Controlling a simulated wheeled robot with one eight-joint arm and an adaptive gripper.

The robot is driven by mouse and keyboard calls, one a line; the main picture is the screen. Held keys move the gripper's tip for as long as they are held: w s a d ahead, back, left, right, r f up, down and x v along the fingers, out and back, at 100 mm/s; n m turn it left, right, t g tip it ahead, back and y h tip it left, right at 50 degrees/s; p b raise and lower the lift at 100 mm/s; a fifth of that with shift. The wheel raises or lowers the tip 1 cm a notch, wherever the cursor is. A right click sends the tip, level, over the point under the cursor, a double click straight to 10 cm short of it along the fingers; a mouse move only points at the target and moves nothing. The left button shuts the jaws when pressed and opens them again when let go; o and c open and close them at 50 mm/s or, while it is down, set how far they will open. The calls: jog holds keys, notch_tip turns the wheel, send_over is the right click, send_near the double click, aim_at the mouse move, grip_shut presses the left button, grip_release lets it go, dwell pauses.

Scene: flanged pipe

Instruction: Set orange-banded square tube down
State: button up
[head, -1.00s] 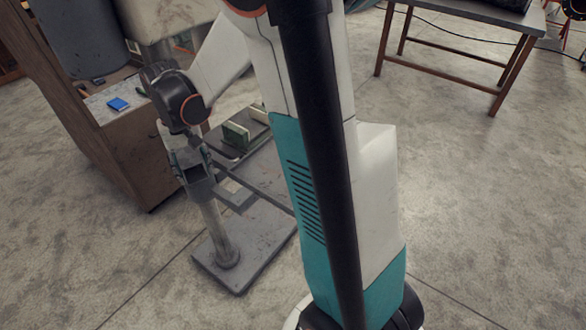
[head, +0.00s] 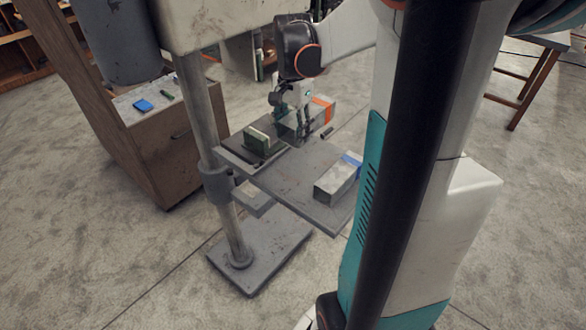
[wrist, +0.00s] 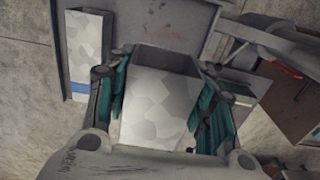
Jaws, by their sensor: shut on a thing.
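The orange-banded square tube (head: 322,108) is grey with an orange band near its right end in the head view. My gripper (head: 291,128) is shut on it over the far part of the grey drill-press table (head: 290,182). In the wrist view, the tube's pale patterned side (wrist: 160,108) and dark open end show between the green-lined fingers of my gripper (wrist: 165,85). The orange band is hidden there. I cannot tell whether the tube touches the table.
A blue-banded square tube (head: 336,180) lies near the table's front right; it also shows in the wrist view (wrist: 86,45). A green-and-white block (head: 262,139) sits left of my gripper. The drill-press column (head: 205,115) stands at the left. The table's middle is clear.

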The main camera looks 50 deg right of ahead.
aim_at(293, 177)
notch_tip(293, 177, down, 14)
jog(key=b, duration=0.4)
jog(key=shift+f, duration=0.1)
jog(key=shift+f, duration=0.15)
jog(key=o, duration=1.5)
notch_tip(293, 177, up, 12)
jog(key=p, duration=0.3)
jog(key=shift+r+p, duration=0.2)
jog(key=shift+p, duration=0.15)
